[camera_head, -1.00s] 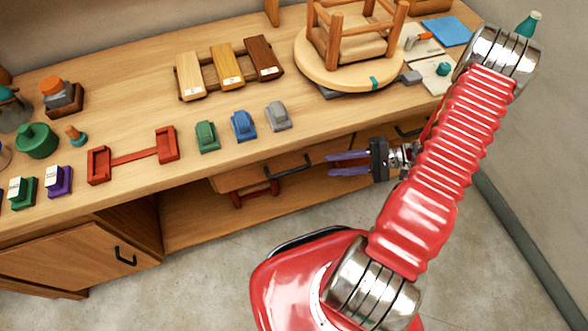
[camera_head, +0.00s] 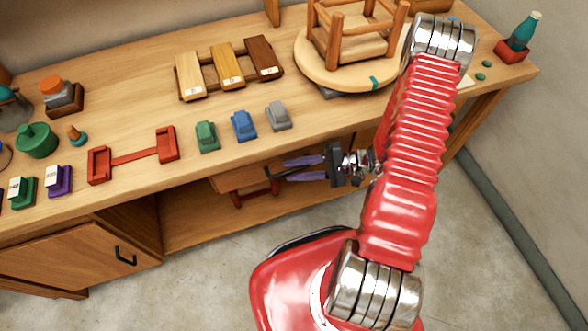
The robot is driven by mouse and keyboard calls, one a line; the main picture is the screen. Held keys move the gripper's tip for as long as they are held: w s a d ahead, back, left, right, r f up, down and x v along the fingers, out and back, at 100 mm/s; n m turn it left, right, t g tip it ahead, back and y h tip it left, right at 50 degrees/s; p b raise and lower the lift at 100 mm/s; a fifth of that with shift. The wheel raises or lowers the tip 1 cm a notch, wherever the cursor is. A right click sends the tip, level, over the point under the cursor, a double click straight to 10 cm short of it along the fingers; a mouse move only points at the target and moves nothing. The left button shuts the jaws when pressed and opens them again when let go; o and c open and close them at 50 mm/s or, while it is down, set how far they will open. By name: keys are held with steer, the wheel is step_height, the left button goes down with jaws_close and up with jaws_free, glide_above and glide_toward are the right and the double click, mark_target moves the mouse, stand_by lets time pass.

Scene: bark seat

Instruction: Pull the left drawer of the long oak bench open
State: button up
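The long oak bench (camera_head: 130,68) runs across the view. Its left drawer (camera_head: 222,184) is under the front edge of the top, at the middle of the picture. The drawer looks shut, and much of its front is behind my gripper. My gripper (camera_head: 283,170) points left in front of the drawer. Its two purple fingers are apart, with nothing seen held. They overlap the handle in the picture, but I cannot tell whether they touch or straddle it.
Toy cars (camera_head: 244,125), a red bracket (camera_head: 133,157), wood samples (camera_head: 228,68) and an upturned stool (camera_head: 352,30) stand on the top. A cupboard door (camera_head: 75,258) is at left. The concrete floor (camera_head: 205,275) in front is clear.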

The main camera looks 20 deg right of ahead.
steer(key=shift+a, duration=0.15)
jaws_close()
stand_by(0.4)
steer(key=shift+a+f, duration=0.1)
